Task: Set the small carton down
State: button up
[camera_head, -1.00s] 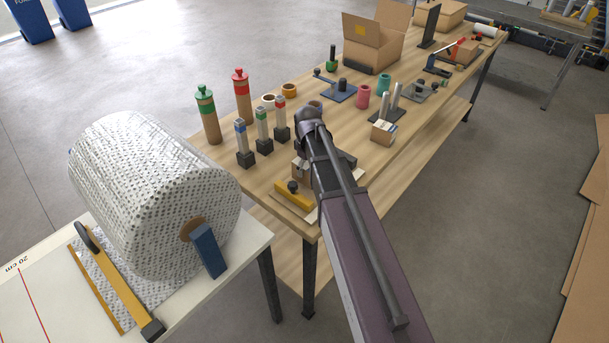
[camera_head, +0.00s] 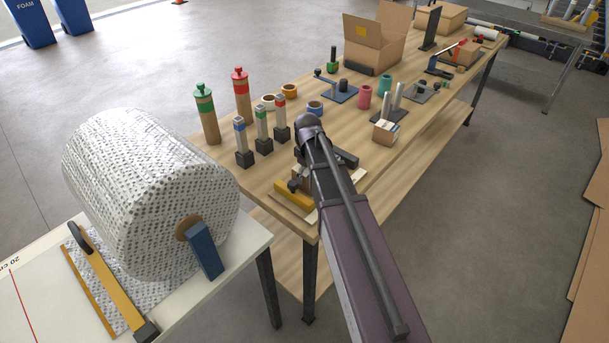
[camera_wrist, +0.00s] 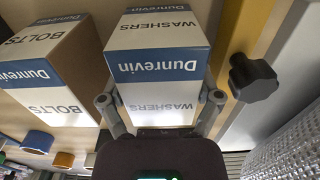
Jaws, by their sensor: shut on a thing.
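The small carton marked WASHERS (camera_wrist: 158,65), white with a blue Dunrevin band, is between the two fingers of my gripper (camera_wrist: 160,98) in the wrist view. My gripper is shut on it.
A carton marked BOLTS (camera_wrist: 45,75) stands close on the left in the wrist view. A black knob (camera_wrist: 252,77) and yellow bar are on the right. In the head view, a bubble-wrap roll (camera_head: 140,190) stands left; another small carton (camera_head: 385,132) stands right.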

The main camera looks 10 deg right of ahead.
aim_at(307, 170)
jog(key=o, duration=1.1)
jog(key=shift+r, duration=0.1)
notch_tip(307, 170, up, 12)
jog(key=p, duration=1.2)
